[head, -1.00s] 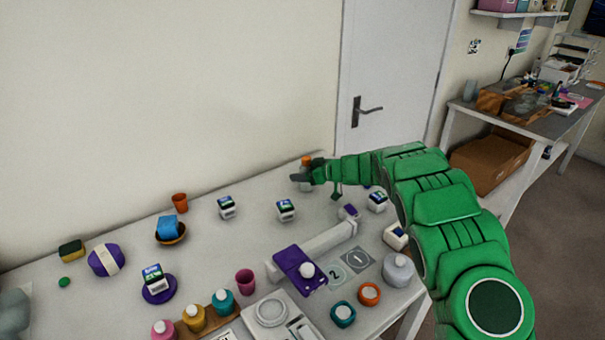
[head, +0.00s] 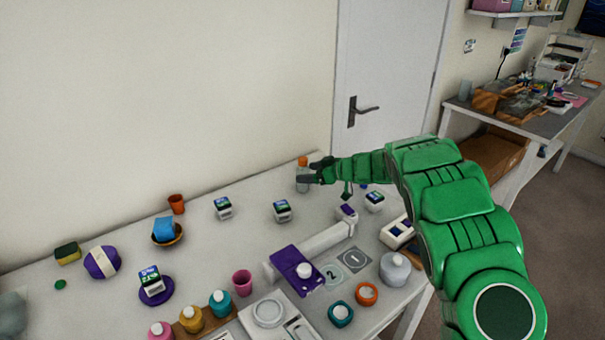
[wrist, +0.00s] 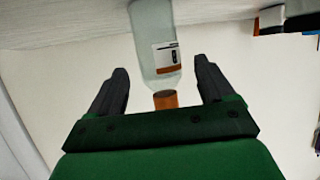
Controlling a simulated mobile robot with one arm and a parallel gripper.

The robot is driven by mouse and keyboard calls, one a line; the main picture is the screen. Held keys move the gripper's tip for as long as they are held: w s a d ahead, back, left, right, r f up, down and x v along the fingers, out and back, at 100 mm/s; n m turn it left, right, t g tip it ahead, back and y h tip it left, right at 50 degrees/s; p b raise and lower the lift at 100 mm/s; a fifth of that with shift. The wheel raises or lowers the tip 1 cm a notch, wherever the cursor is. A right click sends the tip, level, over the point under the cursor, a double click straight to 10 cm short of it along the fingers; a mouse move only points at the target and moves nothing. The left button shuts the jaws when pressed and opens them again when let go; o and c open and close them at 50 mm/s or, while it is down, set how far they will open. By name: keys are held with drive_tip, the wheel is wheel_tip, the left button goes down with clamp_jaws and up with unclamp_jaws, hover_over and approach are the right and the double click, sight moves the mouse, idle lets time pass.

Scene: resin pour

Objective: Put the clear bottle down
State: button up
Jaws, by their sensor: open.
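The clear bottle (head: 302,181), with an orange cap and a white label, stands upright at the back of the table near the door. In the wrist view the bottle (wrist: 152,26) appears cap-down, and its cap is between and near the base of the fingers. My gripper (head: 318,172) is open just to the right of the bottle. In the wrist view both fingers of my gripper (wrist: 161,76) are spread, with gaps on either side of the bottle.
Several small labelled jars, one of them this jar (head: 282,211), stand on the white table (head: 225,250). An orange cup (head: 176,204) is near the back edge. The table around the clear bottle is mostly free.

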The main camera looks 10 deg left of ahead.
drive_tip(key=v, duration=0.7)
